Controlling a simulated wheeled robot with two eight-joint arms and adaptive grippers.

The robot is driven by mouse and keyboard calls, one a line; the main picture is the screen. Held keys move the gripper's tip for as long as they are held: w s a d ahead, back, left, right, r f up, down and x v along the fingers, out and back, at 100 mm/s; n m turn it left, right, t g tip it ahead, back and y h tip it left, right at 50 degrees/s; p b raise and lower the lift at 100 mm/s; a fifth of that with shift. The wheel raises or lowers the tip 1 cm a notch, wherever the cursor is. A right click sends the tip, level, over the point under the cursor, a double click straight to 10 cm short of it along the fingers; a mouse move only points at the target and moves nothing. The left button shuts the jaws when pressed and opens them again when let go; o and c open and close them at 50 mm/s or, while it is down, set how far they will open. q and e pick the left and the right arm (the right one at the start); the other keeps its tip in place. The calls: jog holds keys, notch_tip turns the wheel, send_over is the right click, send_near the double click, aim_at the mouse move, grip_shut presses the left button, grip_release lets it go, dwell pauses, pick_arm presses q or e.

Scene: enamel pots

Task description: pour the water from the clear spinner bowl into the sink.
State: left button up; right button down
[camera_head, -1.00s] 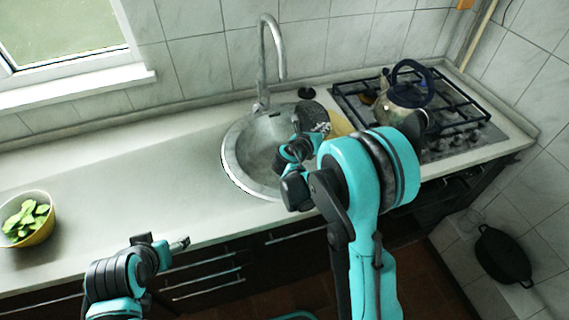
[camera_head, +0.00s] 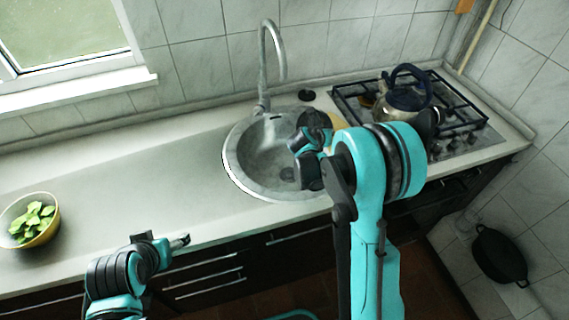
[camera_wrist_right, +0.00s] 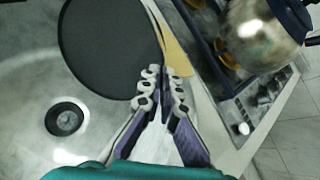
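I cannot make out a clear spinner bowl or any water in either view. The round metal sink (camera_head: 245,160) is set in the counter in the middle of the head view; its drain (camera_wrist_right: 65,119) shows in the right wrist view.
A bowl of green leaves (camera_head: 33,222) stands at the counter's left. The tap (camera_head: 264,70) rises behind the sink. A kettle (camera_head: 402,101) stands on the hob to the right. A yellowish board (camera_wrist_right: 178,58) lies beside the disc. The counter left of the sink is clear.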

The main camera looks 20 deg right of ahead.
jog(key=f+y, duration=0.1)
jog(key=d+f+g, duration=0.1)
jog(key=w+f+y, duration=0.1)
jog(key=shift+d+f+g+y, duration=0.25)
jog(key=shift+d+g+y, duration=0.05)
jog(key=shift+d, duration=0.1)
jog(key=shift+w+d+g+y+p, duration=0.2)
jog(key=shift+g+y+p, duration=0.1)
jog(key=shift+p, duration=0.2)
jog(key=d+g+y+p, duration=0.1)
jog(key=w+d+r+g+y+p, duration=0.1)
jog(key=y, duration=0.1)
jog(key=w+d+g+y+p, duration=0.1)
jog(key=d+y+p, duration=0.1)
jog(key=shift+w+r+m, duration=0.25)
jog(key=shift+r+m, duration=0.15)
jog(key=shift+w+d+r+g+y+p, duration=0.15)
jog(key=shift+r+g+y+p, duration=0.2)
jog(key=shift+y, duration=0.25)
jog(key=shift+d+g+y, duration=0.1)
jog(key=shift+g+y, duration=0.15)
jog(key=shift+y, duration=0.05)
